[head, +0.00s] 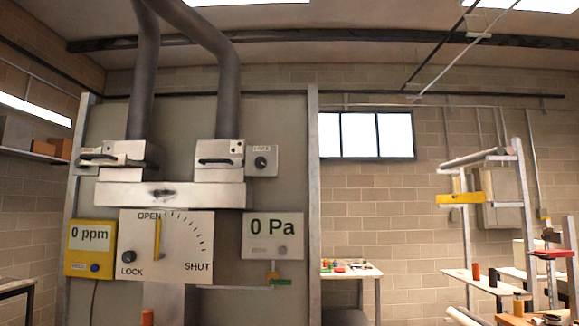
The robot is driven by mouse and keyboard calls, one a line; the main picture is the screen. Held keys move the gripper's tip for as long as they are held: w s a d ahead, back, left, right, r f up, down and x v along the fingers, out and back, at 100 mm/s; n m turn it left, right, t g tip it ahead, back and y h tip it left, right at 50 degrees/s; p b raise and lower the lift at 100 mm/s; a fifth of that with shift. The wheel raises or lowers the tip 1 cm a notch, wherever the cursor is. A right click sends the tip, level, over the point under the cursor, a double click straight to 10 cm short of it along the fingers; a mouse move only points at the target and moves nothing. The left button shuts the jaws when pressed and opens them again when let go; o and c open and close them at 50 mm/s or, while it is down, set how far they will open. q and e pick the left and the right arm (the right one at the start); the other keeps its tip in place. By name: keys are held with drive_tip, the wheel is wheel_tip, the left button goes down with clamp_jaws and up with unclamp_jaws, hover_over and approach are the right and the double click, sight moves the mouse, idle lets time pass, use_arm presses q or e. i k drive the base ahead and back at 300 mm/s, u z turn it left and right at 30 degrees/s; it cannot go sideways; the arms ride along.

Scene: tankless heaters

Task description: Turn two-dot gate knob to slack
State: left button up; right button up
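Two metal gate boxes with black handles sit under grey pipes on the panel, a left gate (120,155) and a right gate (218,158). A small plate beside the right gate carries a round dark knob (262,162); its lettering is too small to read surely. Below, a white dial plate (185,250) reads OPEN, SHUT and LOCK. Its yellow pointer (157,238) stands upright near OPEN, and a black knob (129,257) sits above LOCK. I cannot make out dot marks on either gate. Neither of my grippers shows.
A yellow meter (90,247) reads 0 ppm, and a grey display (272,233) reads 0 Pa. An orange cylinder top (147,317) shows at the bottom edge. To the right are a small table (350,271) with coloured items and a rack (525,210).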

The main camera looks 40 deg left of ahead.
sight(261, 162)
drive_tip(key=i, duration=2.9)
drive_tip(key=u, duration=3.05)
